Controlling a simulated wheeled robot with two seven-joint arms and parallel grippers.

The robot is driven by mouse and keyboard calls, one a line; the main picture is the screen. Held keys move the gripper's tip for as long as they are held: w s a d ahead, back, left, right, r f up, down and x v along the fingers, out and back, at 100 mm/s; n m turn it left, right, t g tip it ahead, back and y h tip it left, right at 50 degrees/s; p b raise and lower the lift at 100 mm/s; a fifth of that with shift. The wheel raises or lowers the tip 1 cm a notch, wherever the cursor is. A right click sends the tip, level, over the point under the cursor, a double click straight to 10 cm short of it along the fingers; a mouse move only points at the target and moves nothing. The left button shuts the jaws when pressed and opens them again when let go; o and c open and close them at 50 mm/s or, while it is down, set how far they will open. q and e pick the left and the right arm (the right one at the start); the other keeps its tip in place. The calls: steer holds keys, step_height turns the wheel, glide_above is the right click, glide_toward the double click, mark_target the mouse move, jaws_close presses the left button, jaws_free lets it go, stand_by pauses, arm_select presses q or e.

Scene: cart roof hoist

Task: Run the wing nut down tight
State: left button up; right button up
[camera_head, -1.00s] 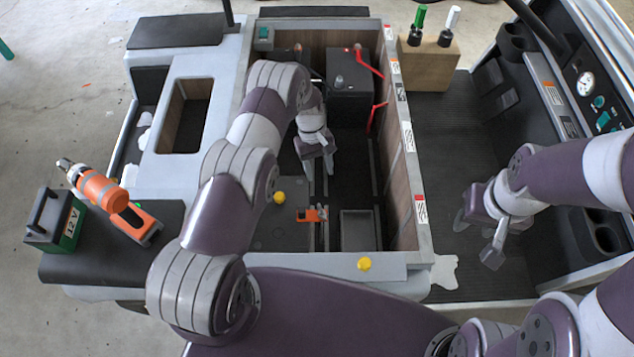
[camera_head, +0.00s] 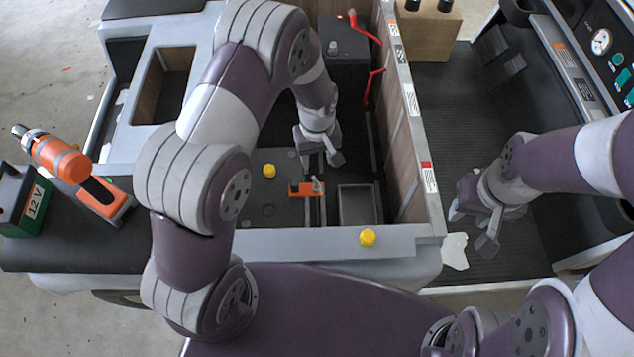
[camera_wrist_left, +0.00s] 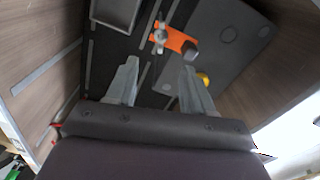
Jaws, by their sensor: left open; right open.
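The wing nut (camera_head: 317,185) looks small and silver, at the right end of an orange clamp piece (camera_head: 300,190) on the floor of the open bay. In the left wrist view the wing nut (camera_wrist_left: 160,35) sits on the left part of the orange piece (camera_wrist_left: 178,41), with a dark knob at the other end. My left gripper (camera_head: 322,160) is open and empty inside the bay, above and a little behind the nut. In the left wrist view the nut lies beyond its fingertips (camera_wrist_left: 158,68), apart from them. My right gripper (camera_head: 471,229) is open and empty, right of the bay wall.
A black battery (camera_head: 347,72) with red leads stands at the bay's back. A wooden side wall (camera_head: 402,130) bounds the bay on the right. An orange drill (camera_head: 70,170) lies at the left.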

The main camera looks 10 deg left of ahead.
mark_target(317, 186)
arm_select(q)
steer(key=shift+n, duration=0.7)
step_height(317, 186, down, 13)
steer(key=shift+r+b, duration=0.1)
steer(key=shift+b, duration=1.15)
jaws_close()
